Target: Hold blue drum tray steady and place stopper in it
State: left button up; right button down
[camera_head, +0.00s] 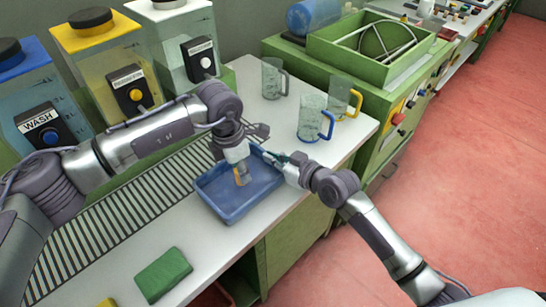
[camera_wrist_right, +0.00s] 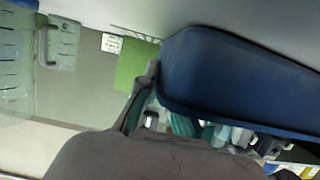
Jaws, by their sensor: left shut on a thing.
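The blue tray (camera_head: 215,200) lies on the white counter near its front edge. My left gripper (camera_head: 241,172) points down over the tray and is shut on a small tan stopper (camera_head: 242,179). I cannot tell whether the stopper touches the tray floor. My right gripper (camera_head: 272,157) is at the tray's far right rim. In the right wrist view the tray (camera_wrist_right: 240,85) fills the upper right, beside a dark finger (camera_wrist_right: 140,100). Whether the right fingers are closed on the rim is not clear.
Mugs with a grey handle (camera_head: 271,78), a yellow handle (camera_head: 340,95) and a blue handle (camera_head: 313,117) stand behind the tray. A slotted drain strip (camera_head: 130,208) runs to the left. A green block (camera_head: 162,274) lies in front. Dispensers, including a blue-lidded WASH one (camera_head: 35,105), line the back.

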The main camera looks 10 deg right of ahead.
aim_at(235, 172)
pick_arm(q)
jog(key=o, duration=0.8)
jog(key=r, duration=0.4)
jog(key=a+r, duration=0.1)
jog(key=r, duration=0.7)
jog(key=shift+s+a, duration=0.15)
jog(key=shift+s, duration=0.15)
pick_arm(e)
jog(key=c, duration=1.2)
grip_release()
jog(key=shift+c, duration=0.2)
jog(key=shift+s+d, duration=0.1)
jog(key=v, duration=1.1)
jog(key=shift+s+d+r, duration=0.2)
jog(key=shift+s+r, duration=0.05)
jog(key=shift+s, duration=0.05)
